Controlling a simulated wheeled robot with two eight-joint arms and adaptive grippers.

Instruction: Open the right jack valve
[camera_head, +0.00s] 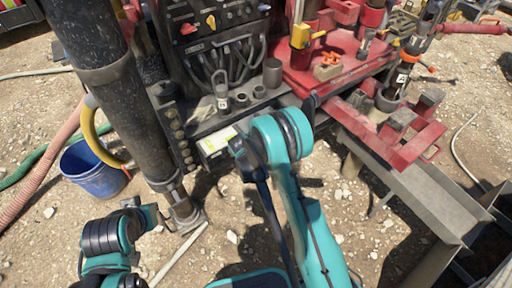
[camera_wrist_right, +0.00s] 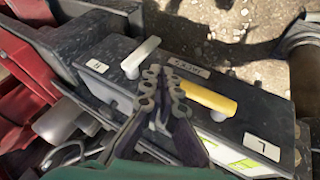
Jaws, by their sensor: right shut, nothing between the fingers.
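In the right wrist view a dark valve box lettered JACKS (camera_wrist_right: 112,86) carries two levers. The pale grey lever (camera_wrist_right: 141,56) is beside a small label reading R, and the yellow lever (camera_wrist_right: 208,98) is nearer the L label (camera_wrist_right: 262,147). My right gripper (camera_wrist_right: 162,80) is shut and empty, its fingertips over the box between the two levers. Whether it touches either lever is unclear. In the head view the box's light label (camera_head: 216,142) shows beside my right arm, which hides the levers. My left arm is at the lower left, its gripper (camera_head: 158,214) too small to read.
A thick black post (camera_head: 95,60) stands left of the box, with a blue bucket (camera_head: 92,168) and hoses beside it. A red metal frame (camera_head: 400,140) and a grey beam lie to the right. Gravel ground is open in front.

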